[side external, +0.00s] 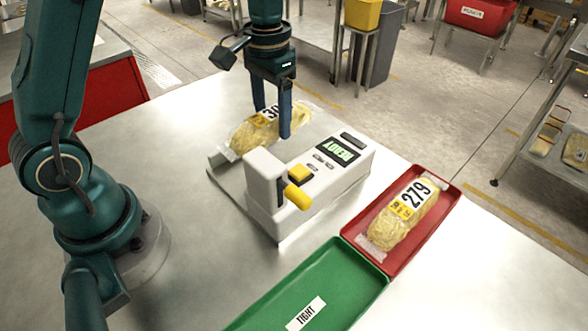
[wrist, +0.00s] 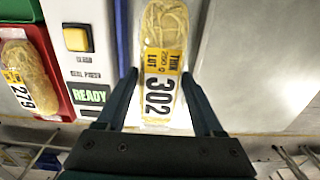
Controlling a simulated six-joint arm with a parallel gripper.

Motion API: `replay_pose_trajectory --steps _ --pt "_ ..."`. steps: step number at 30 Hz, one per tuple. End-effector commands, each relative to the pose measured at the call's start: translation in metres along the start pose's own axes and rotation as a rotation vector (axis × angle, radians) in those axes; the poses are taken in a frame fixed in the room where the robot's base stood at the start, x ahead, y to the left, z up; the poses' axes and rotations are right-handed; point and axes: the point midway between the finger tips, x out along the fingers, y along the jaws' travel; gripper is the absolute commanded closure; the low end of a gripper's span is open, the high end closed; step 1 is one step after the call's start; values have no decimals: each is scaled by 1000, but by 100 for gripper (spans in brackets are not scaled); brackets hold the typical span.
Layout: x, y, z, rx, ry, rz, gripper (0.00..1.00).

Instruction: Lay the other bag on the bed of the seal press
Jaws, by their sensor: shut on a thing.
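My gripper (side external: 272,122) is shut on a clear bag of yellow noodles (side external: 243,137) marked 302, one finger along each side. The wrist view shows this bag (wrist: 164,28) lengthwise between the fingertips (wrist: 159,76). The bag is over the bed (side external: 221,170) of the white seal press (side external: 318,172), behind its body in the side view. I cannot tell whether it touches the bed. The press has a yellow handle (side external: 298,196), a yellow button and a display (side external: 338,152) reading READY. Another bag (side external: 408,213), marked 279, lies in the red tray (side external: 449,205).
A green tray (side external: 345,290) labelled TIGHT adjoins the red tray at the front. The press body and handle stand close to my gripper on the right. The steel table is bare between my arm base and the press.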

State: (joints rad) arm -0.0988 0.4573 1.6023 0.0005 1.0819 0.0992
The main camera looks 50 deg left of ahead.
Motion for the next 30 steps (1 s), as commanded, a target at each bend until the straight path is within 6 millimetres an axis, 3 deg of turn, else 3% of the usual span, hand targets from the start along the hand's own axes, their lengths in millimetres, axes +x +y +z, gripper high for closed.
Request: replay_pose_trajectory --steps 12,30 --pt "42 0 0 -1 -2 0 100" --pt "50 0 0 -1 1 0 100"
